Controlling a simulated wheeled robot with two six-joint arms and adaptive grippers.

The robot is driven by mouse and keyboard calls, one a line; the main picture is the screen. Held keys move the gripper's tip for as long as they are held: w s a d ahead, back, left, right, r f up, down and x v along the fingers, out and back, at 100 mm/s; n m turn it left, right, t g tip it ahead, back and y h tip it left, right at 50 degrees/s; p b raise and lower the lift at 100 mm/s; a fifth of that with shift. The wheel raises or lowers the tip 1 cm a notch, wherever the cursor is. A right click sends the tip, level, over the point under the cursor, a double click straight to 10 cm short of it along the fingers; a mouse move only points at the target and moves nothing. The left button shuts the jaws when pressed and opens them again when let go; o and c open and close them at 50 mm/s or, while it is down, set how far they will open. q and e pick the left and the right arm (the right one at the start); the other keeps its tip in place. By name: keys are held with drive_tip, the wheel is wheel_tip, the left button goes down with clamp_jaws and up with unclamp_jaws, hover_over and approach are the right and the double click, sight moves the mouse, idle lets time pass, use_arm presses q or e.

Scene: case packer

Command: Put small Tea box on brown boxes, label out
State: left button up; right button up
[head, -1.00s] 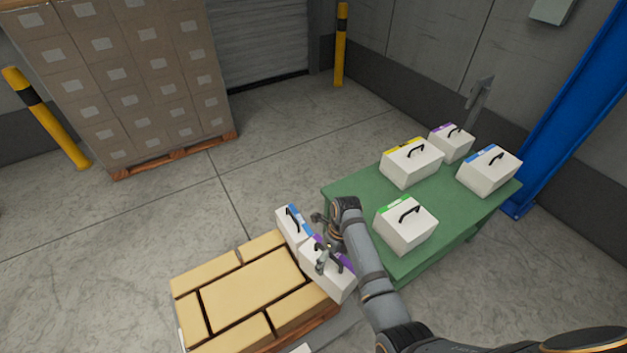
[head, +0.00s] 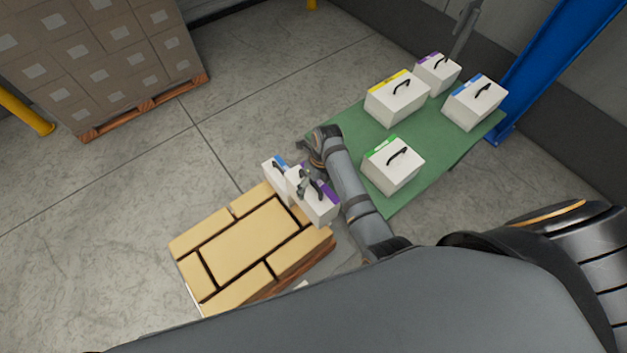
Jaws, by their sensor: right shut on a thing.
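My right gripper (head: 308,185) is shut on the handle of a white box (head: 313,208) with a purple strip. The box is at the far right corner of the brown boxes (head: 245,240), in front of a white box with a blue strip (head: 273,175) and partly hiding it. I cannot tell whether the held box touches the brown boxes or hangs just above them. The print on the labels is too small to read, so I cannot tell which box is Tea. My left gripper is not in view.
A green table (head: 335,130) at the right bears several white boxes, with green (head: 392,170), yellow (head: 395,100), blue (head: 473,105) and purple (head: 437,75) strips. A pallet stack of cartons (head: 100,60) stands back left. Most of the brown boxes' top is bare.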

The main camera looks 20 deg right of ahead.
drive_tip(key=shift+r, duration=0.1)
drive_tip(key=shift+s+r, duration=0.1)
drive_tip(key=shift+f, duration=0.3)
drive_tip(key=shift+f+b, duration=2.3)
drive_tip(key=shift+f, duration=1.75)
use_arm(q)
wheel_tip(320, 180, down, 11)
drive_tip(key=b, duration=0.6)
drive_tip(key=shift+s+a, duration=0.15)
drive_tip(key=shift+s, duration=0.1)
use_arm(e)
wheel_tip(320, 180, down, 10)
drive_tip(key=shift+f, duration=0.25)
use_arm(q)
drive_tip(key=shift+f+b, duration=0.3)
drive_tip(key=shift+b, duration=0.2)
use_arm(e)
drive_tip(key=shift+f, duration=0.35)
drive_tip(key=o, duration=1.7)
